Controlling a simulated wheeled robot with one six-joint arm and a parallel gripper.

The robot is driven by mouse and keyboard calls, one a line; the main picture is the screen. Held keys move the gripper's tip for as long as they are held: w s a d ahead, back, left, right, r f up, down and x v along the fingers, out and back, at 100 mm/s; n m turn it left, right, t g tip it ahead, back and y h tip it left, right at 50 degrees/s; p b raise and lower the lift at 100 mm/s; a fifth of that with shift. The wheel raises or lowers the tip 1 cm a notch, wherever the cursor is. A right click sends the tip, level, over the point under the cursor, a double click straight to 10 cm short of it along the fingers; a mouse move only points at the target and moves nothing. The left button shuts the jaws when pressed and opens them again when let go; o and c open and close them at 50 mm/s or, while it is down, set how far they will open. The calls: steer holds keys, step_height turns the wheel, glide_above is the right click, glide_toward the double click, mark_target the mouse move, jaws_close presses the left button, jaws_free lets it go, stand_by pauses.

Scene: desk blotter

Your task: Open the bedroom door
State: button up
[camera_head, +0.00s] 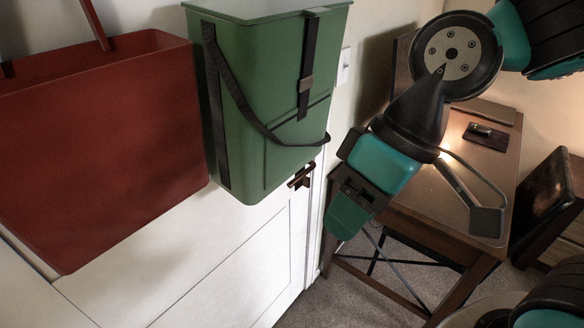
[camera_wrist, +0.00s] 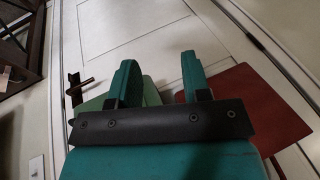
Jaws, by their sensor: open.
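The white bedroom door (camera_head: 235,252) fills the lower left of the head view and looks shut, flush with its frame. Its dark lever handle (camera_head: 302,177) is near the right edge, just below a green bin. My gripper (camera_head: 346,218) is to the right of the handle and apart from it. In the wrist view the door (camera_wrist: 165,20) lies beyond my gripper (camera_wrist: 158,72), whose two teal fingers are spread with nothing held between them. The handle (camera_wrist: 82,87) shows there left of the fingers, not between them.
A green bin (camera_head: 265,100) and a red bin (camera_head: 100,150) are in front of the door's upper part. A wooden desk (camera_head: 440,235) with a blotter (camera_head: 425,195) and a small dark object (camera_head: 487,136) stands behind my arm. A light switch (camera_head: 344,66) is on the wall. Carpet shows below.

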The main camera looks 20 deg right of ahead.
steer(key=w+d+f+m+t+y+b, duration=0.1)
steer(key=w+f+m+t+y+b, duration=0.15)
steer(key=w+f, duration=0.5)
steer(key=w+f+m+t+y+b, duration=0.1)
steer(key=w+f+m+y, duration=0.3)
steer(key=w, duration=0.6)
steer(key=w+d+f+m+t+h+b, duration=0.1)
steer(key=w+d+f+m+t, duration=0.3)
steer(key=d+f+m, duration=0.15)
steer(key=w+d+f+m+t+h, duration=0.2)
steer(key=w+d+f+m+t, duration=0.25)
steer(key=d, duration=0.25)
steer(key=p+x, duration=0.4)
steer(key=x, duration=1.2)
steer(key=shift+w+a+f+p, duration=0.15)
steer(key=shift+a+f+p, duration=0.05)
steer(key=shift+f+p, duration=0.2)
steer(key=shift+c, duration=0.4)
jaws_close()
